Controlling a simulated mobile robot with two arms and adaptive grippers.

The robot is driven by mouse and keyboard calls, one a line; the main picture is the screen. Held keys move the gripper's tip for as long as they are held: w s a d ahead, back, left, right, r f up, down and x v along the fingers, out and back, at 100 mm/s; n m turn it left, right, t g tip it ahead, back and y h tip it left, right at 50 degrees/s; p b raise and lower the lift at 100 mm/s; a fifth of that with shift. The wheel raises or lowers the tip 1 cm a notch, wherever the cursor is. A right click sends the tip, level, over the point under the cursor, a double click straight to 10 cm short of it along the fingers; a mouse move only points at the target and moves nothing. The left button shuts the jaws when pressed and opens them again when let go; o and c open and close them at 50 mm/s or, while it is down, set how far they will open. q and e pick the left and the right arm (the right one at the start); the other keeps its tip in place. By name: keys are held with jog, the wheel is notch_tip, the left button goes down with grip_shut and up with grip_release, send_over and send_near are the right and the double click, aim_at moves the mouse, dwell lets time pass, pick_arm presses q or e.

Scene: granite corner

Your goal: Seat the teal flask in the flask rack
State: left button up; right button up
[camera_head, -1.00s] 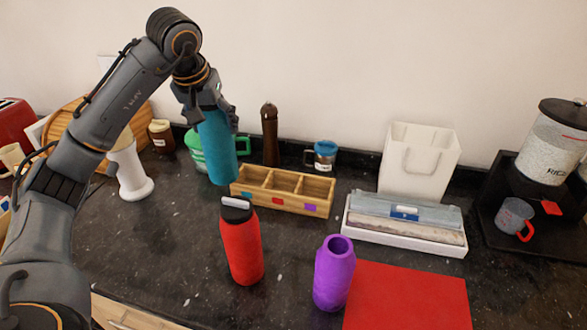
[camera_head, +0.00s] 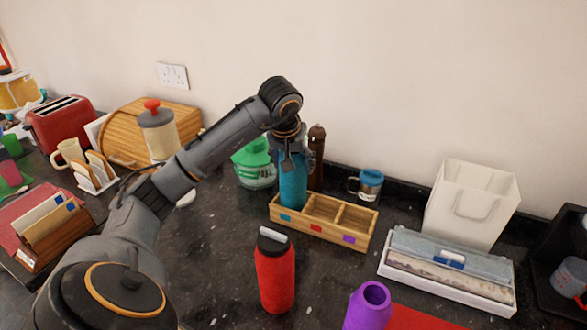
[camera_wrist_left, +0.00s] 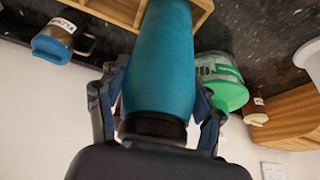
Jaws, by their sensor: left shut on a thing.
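The teal flask (camera_head: 293,186) is upright, gripped near its dark top by my left gripper (camera_head: 290,152). The wrist view also shows the flask (camera_wrist_left: 160,62) between the two fingers. Its lower end is at the left compartment of the wooden flask rack (camera_head: 322,233), the one with the teal label (camera_head: 285,217). The front wall meets the flask's lower edge; I cannot tell whether its base touches the rack's floor. The middle and right compartments, labelled red and purple, are empty. My right gripper is not in view.
A red flask (camera_head: 274,272) and a purple flask (camera_head: 368,308) stand in front of the rack. A brown mill (camera_head: 316,160), a blue-lidded mug (camera_head: 369,186) and a green-lidded bowl (camera_head: 254,165) stand close behind it. A white box (camera_head: 395,268) lies to the right.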

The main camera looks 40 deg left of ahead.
pick_arm(q)
notch_tip(320, 180, down, 2)
jog(key=shift+f, duration=0.1)
jog(key=o, duration=1.4)
jog(key=shift+f, duration=0.1)
jog(key=o, duration=0.4)
jog(key=shift+s, duration=0.1)
